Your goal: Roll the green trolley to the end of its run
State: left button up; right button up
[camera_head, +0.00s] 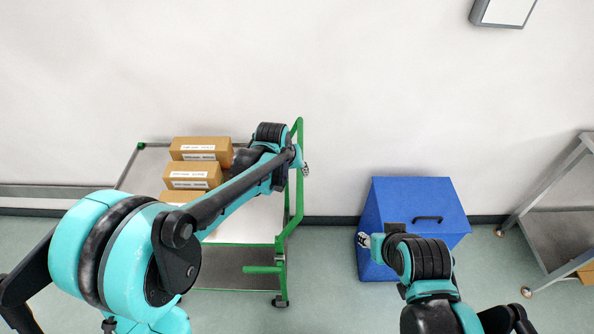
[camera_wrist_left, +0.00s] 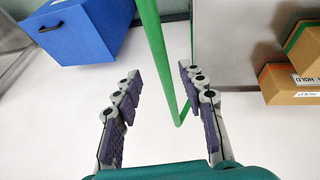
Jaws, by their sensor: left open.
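The green trolley (camera_head: 284,240) stands at the left of the head view, a flat cart with a green tubular handle (camera_head: 299,190) at its right end. Cardboard boxes (camera_head: 196,176) sit on its pale deck. My left arm reaches across the deck, and my left gripper (camera_head: 305,169) is at the handle. In the left wrist view my left gripper (camera_wrist_left: 160,72) is open, and the green handle (camera_wrist_left: 160,50) runs through the space between the fingers, nearer the right finger. I cannot tell whether they touch. My right gripper (camera_head: 364,240) is in front of the blue box, its jaws too small to read.
The blue box (camera_head: 415,200) with a black handle stands on the floor right of the trolley, with open floor between them. A grey metal rack (camera_head: 565,225) stands at the far right. The white wall is close behind.

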aim_at(299, 180)
pick_arm(q)
jog(key=b+x, duration=0.1)
jog(key=x, duration=0.6)
jog(key=shift+b, duration=0.35)
grip_shut()
